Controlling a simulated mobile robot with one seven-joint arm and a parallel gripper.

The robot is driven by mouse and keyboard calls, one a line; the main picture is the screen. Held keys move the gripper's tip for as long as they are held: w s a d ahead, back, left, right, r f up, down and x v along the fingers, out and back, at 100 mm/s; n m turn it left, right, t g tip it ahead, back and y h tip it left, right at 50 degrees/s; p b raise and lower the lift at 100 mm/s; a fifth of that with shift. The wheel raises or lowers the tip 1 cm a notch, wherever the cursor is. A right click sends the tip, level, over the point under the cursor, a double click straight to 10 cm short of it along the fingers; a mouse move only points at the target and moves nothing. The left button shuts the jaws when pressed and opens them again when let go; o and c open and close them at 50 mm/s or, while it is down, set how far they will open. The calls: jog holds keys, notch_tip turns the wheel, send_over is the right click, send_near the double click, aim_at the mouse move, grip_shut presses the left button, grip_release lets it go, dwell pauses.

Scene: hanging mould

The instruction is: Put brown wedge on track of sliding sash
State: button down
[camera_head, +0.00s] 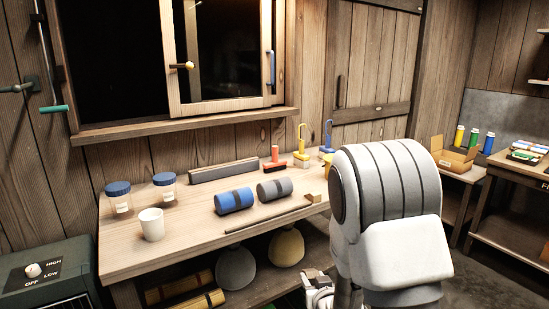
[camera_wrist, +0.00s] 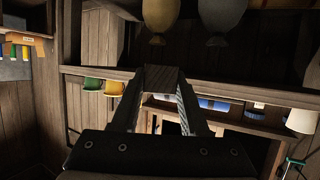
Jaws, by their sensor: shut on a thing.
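The sliding sash (camera_head: 218,101) is a light wooden frame at the window, with a yellow-brown knob and a blue handle. A wooden ledge (camera_head: 185,124) runs below the window; track details are too small to tell. In the wrist view, which looks upside down, my gripper (camera_wrist: 163,88) is shut on a dark brown wooden piece, seemingly the brown wedge (camera_wrist: 162,74), at its fingertips. The wedge is not visible in the head view, where my arm covers the lower right.
The workbench (camera_head: 125,258) below the window holds lidded jars, a white cup (camera_head: 152,225), blue and grey rolls, a long dark bar, a brush and hooked stands. Two sacks (camera_head: 286,248) sit beneath it. A box (camera_head: 455,157) stands on a bench at right.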

jog(key=s+d+f+m+h, duration=0.1)
jog(key=s+d+f, duration=0.1)
jog(key=d, duration=0.2)
notch_tip(320, 180, up, 12)
jog(key=p, duration=1.2)
jog(key=shift+w+f, duration=0.2)
jog(key=shift+f, duration=0.05)
